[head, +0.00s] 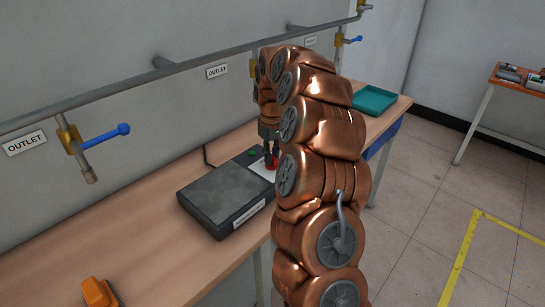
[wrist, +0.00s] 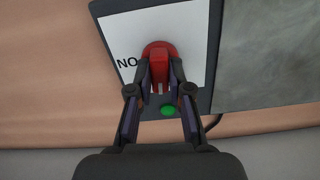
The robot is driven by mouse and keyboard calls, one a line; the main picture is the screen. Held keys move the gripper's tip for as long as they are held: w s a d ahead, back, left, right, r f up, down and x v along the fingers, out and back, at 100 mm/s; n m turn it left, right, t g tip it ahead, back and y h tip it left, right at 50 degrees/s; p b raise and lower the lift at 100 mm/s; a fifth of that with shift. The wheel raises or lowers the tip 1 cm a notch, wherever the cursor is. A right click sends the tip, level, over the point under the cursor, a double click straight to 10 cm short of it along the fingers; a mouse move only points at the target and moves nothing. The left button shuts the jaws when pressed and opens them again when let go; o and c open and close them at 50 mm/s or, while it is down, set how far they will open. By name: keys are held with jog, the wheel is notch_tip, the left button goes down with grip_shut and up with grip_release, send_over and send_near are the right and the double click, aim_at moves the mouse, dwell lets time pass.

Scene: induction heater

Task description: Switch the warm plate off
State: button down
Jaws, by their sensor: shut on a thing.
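The warm plate (head: 222,197) is a flat dark grey unit on the wooden bench; its grey heating surface also shows at the right of the wrist view (wrist: 265,60). In the head view my gripper (head: 268,158) reaches down at the panel, and the arm partly hides the knob. Part of the panel lettering is hidden; "NO" shows.
The wooden bench (head: 130,232) runs along the wall. An orange object (head: 98,292) lies at the near end and a teal tray (head: 374,99) at the far end. Pipes with blue-handled valves (head: 106,136) run along the wall above. A black cable leaves the plate.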

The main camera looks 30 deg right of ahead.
jog(key=shift+n, duration=0.6)
jog(key=c, duration=1.1)
grip_release()
jog(key=shift+r, duration=0.1)
jog(key=shift+r, duration=5.95)
